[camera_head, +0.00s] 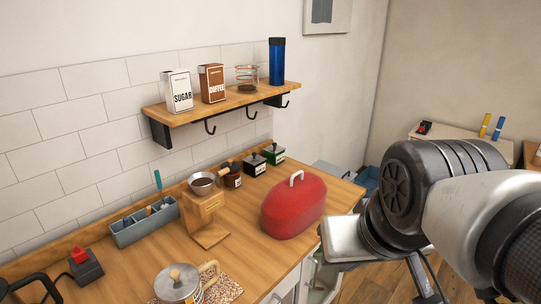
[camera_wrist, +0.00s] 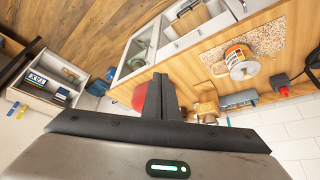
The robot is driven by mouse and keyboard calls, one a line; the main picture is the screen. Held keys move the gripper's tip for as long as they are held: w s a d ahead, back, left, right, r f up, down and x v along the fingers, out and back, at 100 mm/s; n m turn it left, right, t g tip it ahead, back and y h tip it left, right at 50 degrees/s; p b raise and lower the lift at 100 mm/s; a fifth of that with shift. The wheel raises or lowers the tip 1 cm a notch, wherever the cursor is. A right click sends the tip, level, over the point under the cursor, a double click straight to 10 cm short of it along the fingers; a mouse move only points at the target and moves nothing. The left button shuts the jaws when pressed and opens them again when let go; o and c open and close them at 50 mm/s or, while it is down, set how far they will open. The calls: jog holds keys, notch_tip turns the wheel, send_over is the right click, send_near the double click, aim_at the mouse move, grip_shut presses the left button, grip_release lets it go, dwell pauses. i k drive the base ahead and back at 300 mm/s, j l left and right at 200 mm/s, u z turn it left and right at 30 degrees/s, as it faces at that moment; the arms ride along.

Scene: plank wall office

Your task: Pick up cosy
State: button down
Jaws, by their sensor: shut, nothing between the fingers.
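The cosy (camera_head: 294,207) is a red domed cover with a pale loop handle on top. It stands upright on the wooden counter (camera_head: 250,262), near its right end. In the wrist view the cosy (camera_wrist: 138,97) shows as a red patch, mostly hidden behind my fingers. My gripper (camera_wrist: 160,90) is shut and empty, with its dark fingers together. It is apart from the cosy. In the head view my arm is to the right of the counter, and the fingers cannot be made out clearly.
A pour-over stand (camera_head: 207,217), a grey caddy (camera_head: 145,222) and several small grinders stand left of and behind the cosy. A wall shelf (camera_head: 225,103) with boxes and a blue flask (camera_head: 277,62) hangs above.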

aim_at(296, 202)
jog(key=i+l+u, duration=0.1)
jog(key=u, duration=0.25)
jog(key=l+u, duration=0.1)
jog(key=u, duration=0.2)
jog(key=i+l+u, duration=0.15)
jog(key=u, duration=0.2)
jog(key=i+l+u, duration=0.2)
jog(key=l, duration=0.35)
jog(key=l+u, duration=0.25)
jog(key=l, duration=0.3)
jog(key=i+l, duration=0.1)
jog(key=l, duration=0.5)
jog(key=i+l, duration=0.1)
jog(key=l, duration=0.5)
jog(key=u, duration=0.05)
